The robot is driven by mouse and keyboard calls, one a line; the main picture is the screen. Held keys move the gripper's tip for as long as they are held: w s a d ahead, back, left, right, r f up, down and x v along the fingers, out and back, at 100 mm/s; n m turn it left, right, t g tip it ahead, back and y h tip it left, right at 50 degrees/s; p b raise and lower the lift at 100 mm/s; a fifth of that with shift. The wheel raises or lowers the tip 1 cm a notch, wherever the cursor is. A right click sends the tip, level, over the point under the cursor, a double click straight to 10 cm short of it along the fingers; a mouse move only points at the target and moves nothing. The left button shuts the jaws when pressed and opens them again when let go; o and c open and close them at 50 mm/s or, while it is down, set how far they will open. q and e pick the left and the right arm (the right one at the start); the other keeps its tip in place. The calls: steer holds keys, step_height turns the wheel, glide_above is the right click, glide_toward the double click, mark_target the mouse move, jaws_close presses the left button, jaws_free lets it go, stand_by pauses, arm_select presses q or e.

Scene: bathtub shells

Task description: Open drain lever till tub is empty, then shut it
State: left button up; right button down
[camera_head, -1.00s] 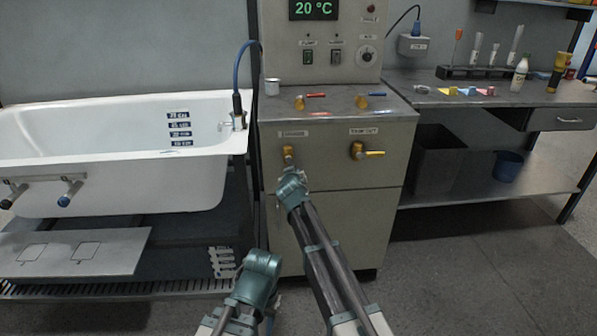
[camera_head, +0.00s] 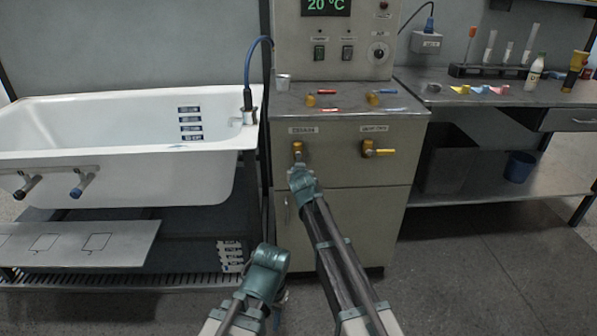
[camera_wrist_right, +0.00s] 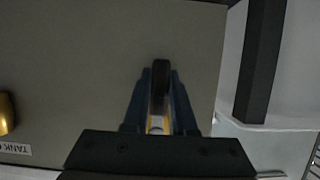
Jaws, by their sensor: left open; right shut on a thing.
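The white tub (camera_head: 110,175) stands at the left in the head view. Level labels (camera_head: 190,123) show on its inner wall; I cannot tell how much water is in it. The brass drain valve (camera_head: 298,149) is on the grey cabinet front, under a blurred label. My right gripper (camera_head: 301,178) is just below it, shut on its lever, which is mostly hidden in the head view. In the right wrist view, the jaws (camera_wrist_right: 160,95) close around a dark grip (camera_wrist_right: 160,78) with brass beneath. My left gripper (camera_head: 269,258) is open and empty, low in front of the cabinet.
A second brass valve with a yellow handle (camera_head: 380,152) is to the right on the cabinet (camera_head: 350,225). A blue hose (camera_head: 247,70) runs to the tub rim. The floor at right is clear.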

steer(key=c, duration=0.7)
jaws_free()
steer(key=p+v, duration=0.5)
steer(key=v, duration=0.8)
steer(key=shift+s+r, duration=0.15)
steer(key=shift+s, duration=0.2)
